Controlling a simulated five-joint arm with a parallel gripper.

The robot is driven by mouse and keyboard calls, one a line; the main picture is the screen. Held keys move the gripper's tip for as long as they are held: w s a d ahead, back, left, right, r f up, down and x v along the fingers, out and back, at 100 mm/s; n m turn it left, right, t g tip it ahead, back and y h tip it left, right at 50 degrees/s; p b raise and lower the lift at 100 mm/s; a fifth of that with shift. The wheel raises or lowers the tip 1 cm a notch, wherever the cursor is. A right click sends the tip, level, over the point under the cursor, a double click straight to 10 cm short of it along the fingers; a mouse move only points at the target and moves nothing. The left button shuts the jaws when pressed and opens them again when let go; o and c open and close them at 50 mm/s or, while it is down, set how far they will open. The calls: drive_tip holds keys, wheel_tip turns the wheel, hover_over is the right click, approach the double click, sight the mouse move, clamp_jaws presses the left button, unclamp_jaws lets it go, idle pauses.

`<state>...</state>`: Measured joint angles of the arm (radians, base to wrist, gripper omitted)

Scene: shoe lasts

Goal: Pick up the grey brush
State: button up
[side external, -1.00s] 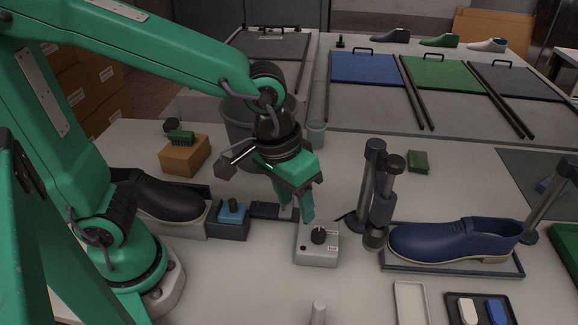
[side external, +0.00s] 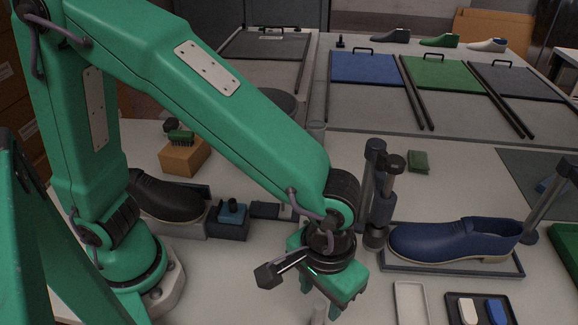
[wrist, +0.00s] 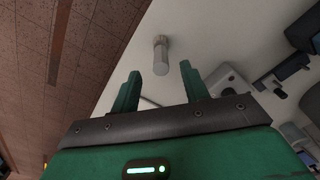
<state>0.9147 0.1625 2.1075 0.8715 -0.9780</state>
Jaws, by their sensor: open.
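A pale grey, upright cylinder-like piece (side external: 319,314) stands at the front edge of the side view, partly cut off and close to my gripper. It may be the grey brush; no bristles can be made out. In the wrist view the same grey piece (wrist: 161,56) lies just beyond and between my fingertips, apart from both. My gripper (side external: 326,300) points down, open and empty; its open fingers (wrist: 160,73) also show in the wrist view.
A blue shoe (side external: 450,241) lies on a tray at right, beside a dark upright post (side external: 374,180). A white tray (side external: 411,303) and a dark tray (side external: 482,317) with two small pieces lie at front right. A grey knob box (wrist: 229,80) is near my right finger in the wrist view.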

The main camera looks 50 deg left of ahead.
sight(319, 312)
drive_tip(key=shift+f, duration=0.85)
drive_tip(key=shift+w+f, duration=0.15)
drive_tip(key=shift+f, duration=2.4)
clamp_jaws()
drive_tip(key=shift+r, duration=0.15)
drive_tip(key=shift+r, duration=4.85)
